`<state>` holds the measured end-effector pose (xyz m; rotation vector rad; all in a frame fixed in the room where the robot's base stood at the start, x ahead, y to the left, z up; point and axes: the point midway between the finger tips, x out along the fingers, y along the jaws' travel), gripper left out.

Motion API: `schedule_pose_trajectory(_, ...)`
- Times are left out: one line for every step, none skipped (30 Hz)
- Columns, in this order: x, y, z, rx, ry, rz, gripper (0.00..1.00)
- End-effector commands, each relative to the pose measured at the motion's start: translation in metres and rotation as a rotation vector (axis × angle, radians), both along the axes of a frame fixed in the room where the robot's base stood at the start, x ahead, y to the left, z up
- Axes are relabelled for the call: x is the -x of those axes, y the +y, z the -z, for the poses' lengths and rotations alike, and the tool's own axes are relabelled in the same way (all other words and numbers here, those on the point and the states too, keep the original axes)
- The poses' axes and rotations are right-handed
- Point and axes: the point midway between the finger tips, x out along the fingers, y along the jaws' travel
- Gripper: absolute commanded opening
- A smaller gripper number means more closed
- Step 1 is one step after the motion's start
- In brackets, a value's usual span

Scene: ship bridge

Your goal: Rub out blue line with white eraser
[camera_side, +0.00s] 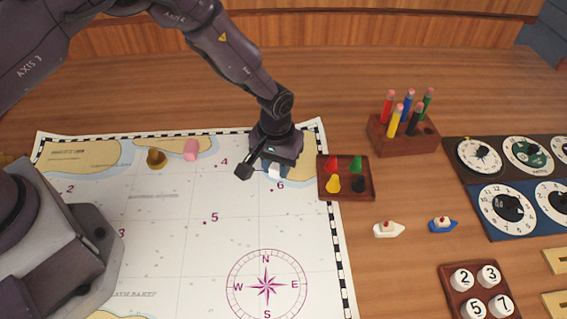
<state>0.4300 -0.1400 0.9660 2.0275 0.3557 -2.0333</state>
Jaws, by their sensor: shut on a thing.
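My gripper (272,169) is near the top right of the white chart (165,240), beside the number 6. It is shut on a white eraser (274,172), which shows as a small white block low between the fingers. The eraser appears to be at the chart surface, but I cannot tell whether it touches. A short bit of blue line (258,170) shows just left of the eraser; the rest of the line is hidden by the gripper or not visible.
A pink block (191,150) and a brass piece (156,158) sit on the chart's upper left. A wooden tray (346,191) with coloured pawns stands close right of my gripper. A pencil holder (404,141), two toy boats (389,229) and dial panels (507,207) lie further right.

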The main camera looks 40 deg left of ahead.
Motion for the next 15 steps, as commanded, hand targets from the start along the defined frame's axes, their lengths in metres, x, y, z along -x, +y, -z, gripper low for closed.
schedule_pose_trajectory(0.0031, 0.0041, 0.0001, -0.002, 0.004, -0.001, 0.08)
schedule_pose_trajectory(0.0040, 0.0052, 0.0001, -0.002, 0.004, -0.001, 0.08)
schedule_pose_trajectory(0.0047, 0.0061, 0.0001, -0.001, 0.003, -0.001, 0.08)
schedule_pose_trajectory(0.0049, 0.0063, 0.0001, -0.002, 0.002, 0.000, 0.08)
schedule_pose_trajectory(0.0050, 0.0064, 0.0002, -0.002, 0.002, 0.000, 0.08)
schedule_pose_trajectory(0.0049, 0.0063, 0.0002, -0.002, 0.002, 0.000, 0.08)
schedule_pose_trajectory(0.0048, 0.0062, 0.0002, -0.002, 0.002, 0.000, 0.08)
schedule_pose_trajectory(0.0048, 0.0062, 0.0002, -0.002, 0.002, 0.000, 0.08)
schedule_pose_trajectory(0.0047, 0.0063, 0.0002, -0.002, 0.002, 0.000, 0.08)
schedule_pose_trajectory(0.0048, 0.0062, 0.0002, -0.002, 0.002, 0.000, 0.08)
schedule_pose_trajectory(0.0049, 0.0064, 0.0001, -0.002, 0.002, 0.000, 0.08)
schedule_pose_trajectory(0.0054, 0.0070, 0.0002, -0.002, 0.002, 0.000, 0.08)
schedule_pose_trajectory(0.0060, 0.0078, 0.0002, -0.002, 0.002, 0.000, 0.08)
schedule_pose_trajectory(0.0070, 0.0088, 0.0003, -0.002, 0.003, -0.001, 0.08)
schedule_pose_trajectory(0.0087, 0.0105, 0.0004, -0.002, 0.003, -0.001, 0.08)
